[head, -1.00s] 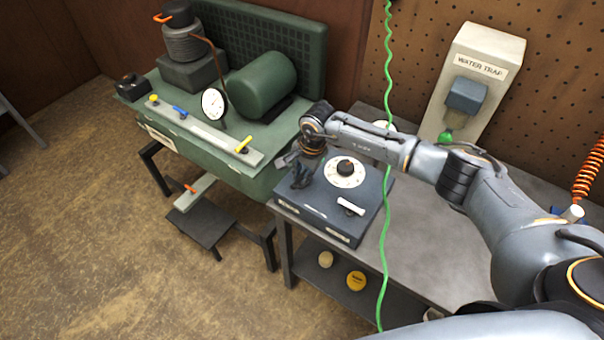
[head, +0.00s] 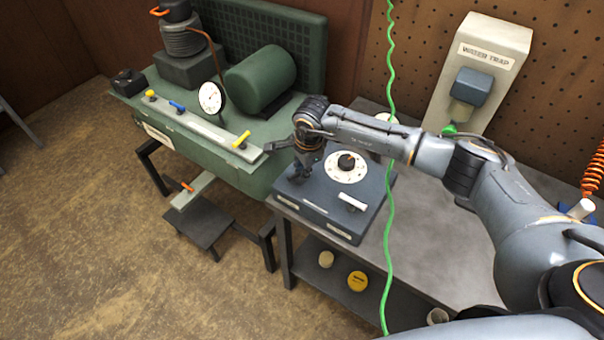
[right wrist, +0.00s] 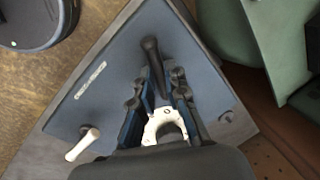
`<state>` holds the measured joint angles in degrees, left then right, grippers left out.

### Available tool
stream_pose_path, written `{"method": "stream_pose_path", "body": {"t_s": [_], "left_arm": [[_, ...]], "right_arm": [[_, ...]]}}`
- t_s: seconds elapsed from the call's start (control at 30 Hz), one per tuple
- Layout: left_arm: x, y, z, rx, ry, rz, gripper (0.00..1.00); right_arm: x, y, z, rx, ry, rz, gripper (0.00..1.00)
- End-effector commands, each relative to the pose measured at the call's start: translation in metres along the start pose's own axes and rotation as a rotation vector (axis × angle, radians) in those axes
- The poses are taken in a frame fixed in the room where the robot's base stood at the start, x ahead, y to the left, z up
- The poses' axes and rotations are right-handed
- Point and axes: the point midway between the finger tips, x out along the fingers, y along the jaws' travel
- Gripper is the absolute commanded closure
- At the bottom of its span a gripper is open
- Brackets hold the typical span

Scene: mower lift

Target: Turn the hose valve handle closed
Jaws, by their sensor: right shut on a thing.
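A dark blue box (head: 345,222) stands on the grey bench and carries a white dial with a black knob (head: 346,162) and a white handle (head: 352,202). My right gripper (head: 301,172) points down over the box's left part. In the right wrist view a black lever (right wrist: 152,62) stands on the box top, and the gripper (right wrist: 160,88) is shut on its lower end. The white handle (right wrist: 82,145) is apart from the fingers, to their left. The frames do not show which handle is the hose valve's. My left gripper is not in view.
A green compressor bench at left has a gauge (head: 210,97) and yellow and blue handles (head: 178,107) on a rail. A green coiled hose (head: 389,200) hangs in front of the grey bench (head: 425,235). A water trap (head: 474,88) leans by the pegboard.

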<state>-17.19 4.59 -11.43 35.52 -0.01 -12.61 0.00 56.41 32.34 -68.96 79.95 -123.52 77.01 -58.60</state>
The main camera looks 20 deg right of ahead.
Motion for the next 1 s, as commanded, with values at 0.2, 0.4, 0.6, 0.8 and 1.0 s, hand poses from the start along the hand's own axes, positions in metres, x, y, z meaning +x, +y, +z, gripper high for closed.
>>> {"method": "stream_pose_path", "body": {"t_s": [0.2,0.4,0.6,0.8,1.0], "left_arm": [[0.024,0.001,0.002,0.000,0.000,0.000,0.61],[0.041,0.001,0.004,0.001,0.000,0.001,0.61],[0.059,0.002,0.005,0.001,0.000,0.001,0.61],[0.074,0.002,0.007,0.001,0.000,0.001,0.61],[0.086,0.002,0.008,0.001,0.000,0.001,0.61]], "right_arm": [[0.003,0.000,0.001,0.199,0.041,-0.006,1.00],[0.003,0.001,0.002,0.387,0.078,-0.006,1.00],[0.003,0.001,0.004,0.574,0.113,-0.007,1.00],[0.002,0.002,0.004,0.757,0.149,-0.006,1.00],[0.001,0.001,0.005,0.912,0.180,-0.006,1.00]]}}
